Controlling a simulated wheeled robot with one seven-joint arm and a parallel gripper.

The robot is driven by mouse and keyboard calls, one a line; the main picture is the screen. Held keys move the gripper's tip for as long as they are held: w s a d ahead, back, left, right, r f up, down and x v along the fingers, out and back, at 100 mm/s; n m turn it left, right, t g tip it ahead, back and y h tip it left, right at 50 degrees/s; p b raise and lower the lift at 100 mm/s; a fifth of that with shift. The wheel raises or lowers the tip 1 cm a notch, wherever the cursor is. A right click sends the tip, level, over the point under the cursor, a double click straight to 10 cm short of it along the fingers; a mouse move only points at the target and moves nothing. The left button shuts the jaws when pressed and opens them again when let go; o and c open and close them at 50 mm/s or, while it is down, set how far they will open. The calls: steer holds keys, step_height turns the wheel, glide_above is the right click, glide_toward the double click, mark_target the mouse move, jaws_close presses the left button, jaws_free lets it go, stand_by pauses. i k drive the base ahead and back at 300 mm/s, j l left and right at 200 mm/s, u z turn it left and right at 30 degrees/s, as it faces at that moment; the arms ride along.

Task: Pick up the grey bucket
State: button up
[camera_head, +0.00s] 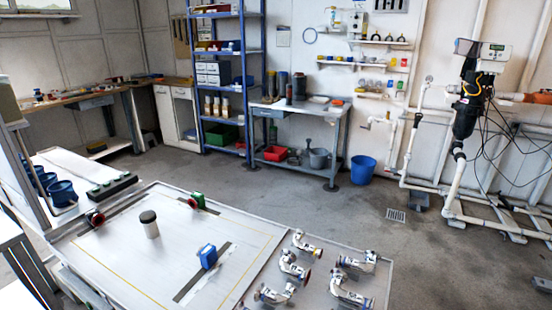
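A grey bucket (318,159) stands on the lower shelf of the metal workbench (300,110) against the back wall. It looks upright, below the bench top and near the right bench leg. A dark pot-like item (297,157) is close to its left, and a red bin (275,153) is further left on the same shelf. My gripper is not in view.
A blue bucket (363,170) stands on the floor right of the bench. Open grey floor (345,215) lies between table and bench.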

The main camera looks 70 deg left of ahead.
mark_target(319, 159)
steer(key=u, duration=1.9)
steer(key=i+l+z, duration=0.1)
steer(key=l+z, duration=0.25)
steer(key=l, duration=0.15)
steer(key=i+l+z, duration=0.2)
steer(key=l+z, duration=0.2)
steer(key=i+l+z, duration=0.35)
steer(key=l, duration=0.2)
steer(key=i+l+z, duration=0.2)
steer(key=l+z, duration=0.2)
steer(key=i+l+z, duration=0.35)
steer(key=i+l, duration=0.15)
steer(key=i, duration=0.65)
steer(key=i+j+u, duration=0.1)
steer(key=i+u, duration=0.6)
steer(key=u, duration=0.15)
steer(key=i+l+u, duration=0.15)
steer(key=i+u, duration=0.25)
steer(key=i+j+u, duration=0.25)
steer(key=i+u, duration=0.2)
steer(key=i, duration=0.4)
steer(key=i+u, duration=0.5)
steer(key=i, duration=0.35)
steer(key=i+u, duration=0.15)
steer(key=i, duration=0.55)
steer(key=i+u, duration=0.2)
steer(key=i, duration=0.5)
steer(key=i+l+u, duration=0.15)
steer(key=i, duration=0.55)
steer(key=l, duration=0.1)
